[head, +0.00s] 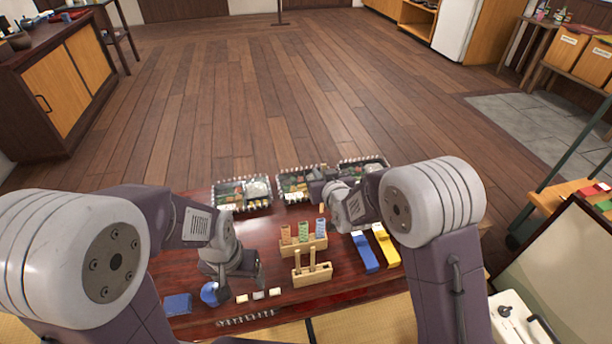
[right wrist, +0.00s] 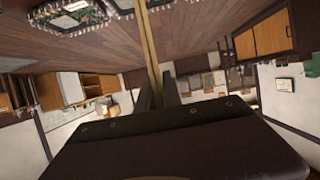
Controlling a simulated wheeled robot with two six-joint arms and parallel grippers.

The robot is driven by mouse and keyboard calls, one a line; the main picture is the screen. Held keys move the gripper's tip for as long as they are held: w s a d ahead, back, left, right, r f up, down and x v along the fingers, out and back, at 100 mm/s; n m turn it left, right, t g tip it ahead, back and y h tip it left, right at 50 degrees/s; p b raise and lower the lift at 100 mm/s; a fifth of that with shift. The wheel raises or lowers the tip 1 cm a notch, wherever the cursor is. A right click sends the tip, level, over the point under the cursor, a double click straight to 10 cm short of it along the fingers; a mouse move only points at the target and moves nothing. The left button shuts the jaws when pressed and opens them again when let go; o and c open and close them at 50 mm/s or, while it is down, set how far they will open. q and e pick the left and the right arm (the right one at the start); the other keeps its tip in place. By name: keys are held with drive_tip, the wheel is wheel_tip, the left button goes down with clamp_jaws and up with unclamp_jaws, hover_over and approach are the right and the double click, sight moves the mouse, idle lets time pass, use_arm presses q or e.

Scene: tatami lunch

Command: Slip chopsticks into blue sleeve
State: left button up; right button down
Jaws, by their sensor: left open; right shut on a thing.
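A wooden rack (head: 304,247) holds upright sleeves in the middle of the table: an orange one (head: 286,236), a green one (head: 303,232) and a blue sleeve (head: 320,228) at the right end. My right gripper (head: 320,188) is behind the rack, shut on light wooden chopsticks (right wrist: 150,50), which stick out past its fingers in the right wrist view. In the head view only a short tan end seems to show above the blue sleeve, apart from it. My left gripper (head: 238,279) is open and empty at the front left.
A wooden holder (head: 312,276) with upright sticks stands in front of the rack. Food trays (head: 242,207) line the back edge. Blue (head: 365,253) and yellow (head: 386,246) cases lie right. A blue cloth (head: 177,304), a round blue item (head: 210,294) and small white blocks (head: 258,295) lie front left.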

drive_tip(key=shift+f+b, duration=1.15)
drive_tip(key=shift+f, duration=0.3)
drive_tip(key=shift+f+b, duration=0.5)
drive_tip(key=shift+f, duration=0.05)
idle(0.6)
drive_tip(key=shift+f+b, duration=0.5)
drive_tip(key=shift+f, duration=0.15)
drive_tip(key=shift+f+b, duration=0.8)
drive_tip(key=shift+f, duration=0.1)
drive_tip(key=shift+f, duration=0.1)
drive_tip(key=shift+f+b, duration=0.8)
drive_tip(key=shift+f, duration=0.1)
drive_tip(key=shift+f, duration=0.1)
drive_tip(key=shift+f+b, duration=0.85)
drive_tip(key=shift+f, duration=0.05)
